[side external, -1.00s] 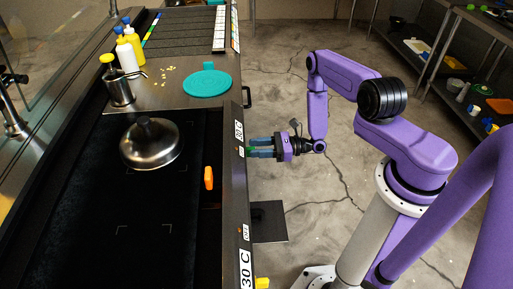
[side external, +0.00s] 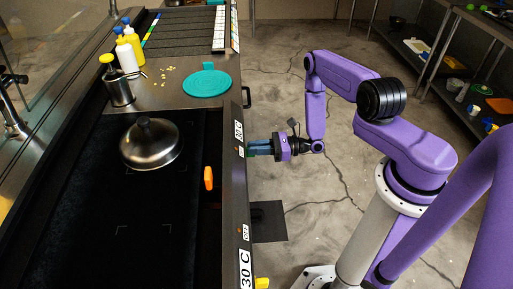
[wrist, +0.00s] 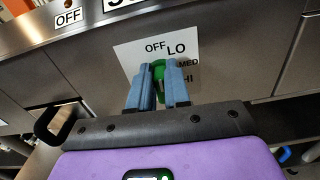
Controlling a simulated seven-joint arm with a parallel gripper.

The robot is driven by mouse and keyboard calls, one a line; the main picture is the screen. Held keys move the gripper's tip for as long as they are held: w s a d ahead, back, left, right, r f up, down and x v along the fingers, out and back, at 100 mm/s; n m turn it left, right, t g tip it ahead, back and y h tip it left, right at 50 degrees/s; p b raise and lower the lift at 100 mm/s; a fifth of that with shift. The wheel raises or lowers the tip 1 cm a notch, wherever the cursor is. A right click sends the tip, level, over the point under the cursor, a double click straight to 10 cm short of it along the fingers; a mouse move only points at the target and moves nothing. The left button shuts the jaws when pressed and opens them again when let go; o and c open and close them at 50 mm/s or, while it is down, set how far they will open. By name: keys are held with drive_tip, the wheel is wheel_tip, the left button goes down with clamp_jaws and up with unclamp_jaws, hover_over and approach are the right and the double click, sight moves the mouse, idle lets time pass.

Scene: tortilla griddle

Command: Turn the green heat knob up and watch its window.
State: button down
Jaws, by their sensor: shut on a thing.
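The green heat knob (wrist: 158,69) is on the sloping metal front panel, in front of a white dial plate (wrist: 128,53) marked OFF, LO, MED and HI. My gripper (wrist: 157,84) is shut on the knob, one blue finger on each side. The fingers hide part of the knob, and I cannot tell its exact setting. In the side view my gripper (side external: 248,149) meets the panel from the right. The window (side external: 238,130) by the knob seems to read 30 C there; in the wrist view it is cut off at the top edge.
Another window (wrist: 68,17) reads OFF. A nearer window (side external: 245,269) reads 30 C, above a yellow knob (side external: 262,283). A metal dome lid (side external: 151,144) sits on the dark griddle (side external: 85,215). An orange handle (side external: 208,178) and a teal disc (side external: 207,84) are behind the panel.

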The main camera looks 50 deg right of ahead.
drive_tip(key=shift+w+d+f+m, duration=0.1)
drive_tip(key=shift+w+m, duration=0.05)
drive_tip(key=shift+m, duration=1)
drive_tip(key=shift+w+d+f+m, duration=0.1)
drive_tip(key=shift+w+m, duration=0.05)
drive_tip(key=shift+m, duration=1.05)
drive_tip(key=shift+w+d+m, duration=0.1)
drive_tip(key=shift+w+m, duration=0.05)
drive_tip(key=shift+m, duration=1)
drive_tip(key=c, duration=1.1)
unclamp_jaws()
drive_tip(key=v, duration=1.7)
drive_tip(key=shift+s+d+r, duration=0.1)
drive_tip(key=shift+s+d, duration=0.05)
drive_tip(key=shift+d, duration=0.05)
